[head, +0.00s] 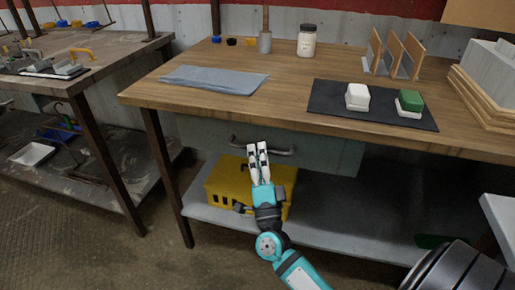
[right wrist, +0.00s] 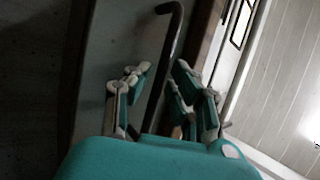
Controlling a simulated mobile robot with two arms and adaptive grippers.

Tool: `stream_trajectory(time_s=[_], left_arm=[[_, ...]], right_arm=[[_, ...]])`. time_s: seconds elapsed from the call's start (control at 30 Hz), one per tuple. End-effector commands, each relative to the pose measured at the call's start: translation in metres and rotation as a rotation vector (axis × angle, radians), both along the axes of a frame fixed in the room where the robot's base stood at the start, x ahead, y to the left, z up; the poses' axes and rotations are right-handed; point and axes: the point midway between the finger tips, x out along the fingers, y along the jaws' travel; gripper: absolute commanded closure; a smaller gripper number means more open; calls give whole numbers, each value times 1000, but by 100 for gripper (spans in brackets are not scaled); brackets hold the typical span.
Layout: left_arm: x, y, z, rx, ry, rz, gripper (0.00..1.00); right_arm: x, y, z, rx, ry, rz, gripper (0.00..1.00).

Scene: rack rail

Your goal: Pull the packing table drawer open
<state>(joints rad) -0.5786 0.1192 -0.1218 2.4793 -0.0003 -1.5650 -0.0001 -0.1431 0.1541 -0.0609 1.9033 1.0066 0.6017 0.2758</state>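The packing table (head: 290,95) has a wooden top, with a grey drawer (head: 335,152) under its front edge. The drawer front looks flush under the top. A dark bar handle (head: 282,152) runs across it. My right gripper (head: 258,150) is at the handle, in front of the drawer. In the right wrist view the handle (right wrist: 166,70) passes between the two fingers of the gripper (right wrist: 163,95), with gaps visible beside it. The fingers are apart and not seen closed on the bar. My left gripper is not in view.
A yellow box (head: 225,190) stands on the lower shelf (head: 330,225) below the drawer. On the top are a blue cloth (head: 215,79), a dark mat (head: 325,98) with white and green blocks, and a jar (head: 307,42). Another workbench (head: 100,50) stands left.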

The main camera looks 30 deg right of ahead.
Motion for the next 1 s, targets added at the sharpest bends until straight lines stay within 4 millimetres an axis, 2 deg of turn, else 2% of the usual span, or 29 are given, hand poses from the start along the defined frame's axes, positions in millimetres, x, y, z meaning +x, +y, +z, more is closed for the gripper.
stream_trajectory(time_s=[0.17,0.47,0.63,1.0], left_arm=[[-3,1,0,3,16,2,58],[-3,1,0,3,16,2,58],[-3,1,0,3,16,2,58],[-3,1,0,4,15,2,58]], right_arm=[[11,-5,7,1,1,1,79],[13,-6,8,0,1,1,79],[13,-6,8,0,1,1,100],[13,-6,7,0,3,0,100]])
